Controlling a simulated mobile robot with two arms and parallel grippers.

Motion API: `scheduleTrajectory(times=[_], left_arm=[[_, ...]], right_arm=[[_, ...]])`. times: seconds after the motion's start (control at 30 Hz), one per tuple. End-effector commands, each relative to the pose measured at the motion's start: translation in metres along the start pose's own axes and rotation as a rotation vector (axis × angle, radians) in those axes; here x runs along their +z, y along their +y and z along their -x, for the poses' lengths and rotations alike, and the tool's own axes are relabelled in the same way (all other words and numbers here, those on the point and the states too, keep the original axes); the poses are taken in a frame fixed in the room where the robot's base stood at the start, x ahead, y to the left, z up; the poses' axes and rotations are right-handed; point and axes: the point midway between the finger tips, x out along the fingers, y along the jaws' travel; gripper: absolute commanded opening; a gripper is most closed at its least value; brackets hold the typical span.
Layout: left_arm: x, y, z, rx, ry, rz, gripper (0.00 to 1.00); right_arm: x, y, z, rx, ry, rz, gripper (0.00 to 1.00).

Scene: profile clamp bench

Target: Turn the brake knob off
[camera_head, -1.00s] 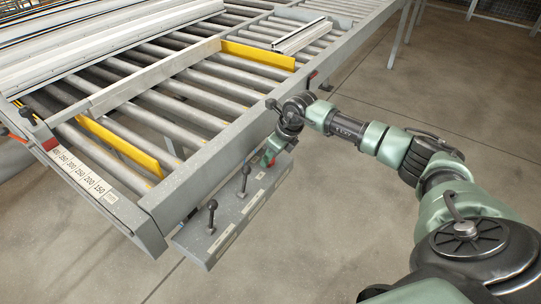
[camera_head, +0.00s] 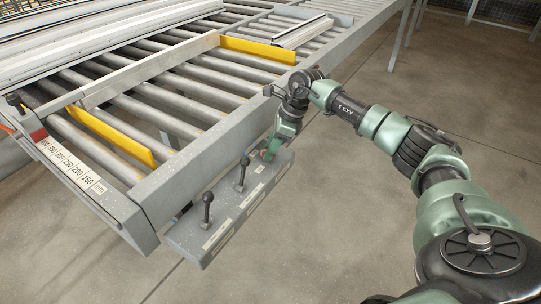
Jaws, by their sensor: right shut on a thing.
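A grey control panel (camera_head: 222,222) juts out from the front side of the roller bench. Two black levers with round knobs stand on it, a near one (camera_head: 207,208) and a middle one (camera_head: 242,172). My right gripper (camera_head: 267,155) is at the panel's far end, pointing down, shut on a small control there. The held part is mostly hidden by the gripper and wrist, so I cannot tell its shape or setting. The panel's labels are too small to read. My left gripper is not in view.
The roller bench (camera_head: 215,142) fills the left, with yellow plates (camera_head: 112,137) and pale profiles (camera_head: 120,32) on it. A scale strip (camera_head: 78,172) runs along its near left edge. Bare floor (camera_head: 330,240) lies right of the panel.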

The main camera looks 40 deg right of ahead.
Motion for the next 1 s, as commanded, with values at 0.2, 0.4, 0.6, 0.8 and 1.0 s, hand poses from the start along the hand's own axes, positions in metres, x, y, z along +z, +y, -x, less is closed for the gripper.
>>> scheduleTrajectory(times=[0.2, 0.4, 0.6, 0.8, 1.0], left_arm=[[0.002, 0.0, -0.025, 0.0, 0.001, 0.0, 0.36], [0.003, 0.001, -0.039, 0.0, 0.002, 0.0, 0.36], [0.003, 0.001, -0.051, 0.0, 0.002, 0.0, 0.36], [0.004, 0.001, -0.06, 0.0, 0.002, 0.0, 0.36], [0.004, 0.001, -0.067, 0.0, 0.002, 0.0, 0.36]], right_arm=[[0.0, -0.003, -0.003, 0.076, -0.004, 0.189, 0.0], [0.001, -0.004, -0.002, 0.148, -0.003, 0.364, 0.0], [0.002, -0.005, -0.002, 0.221, -0.003, 0.54, 0.0], [0.003, -0.005, -0.001, 0.289, -0.002, 0.705, 0.0], [0.003, -0.006, -0.001, 0.344, 0.0, 0.84, 0.0]])
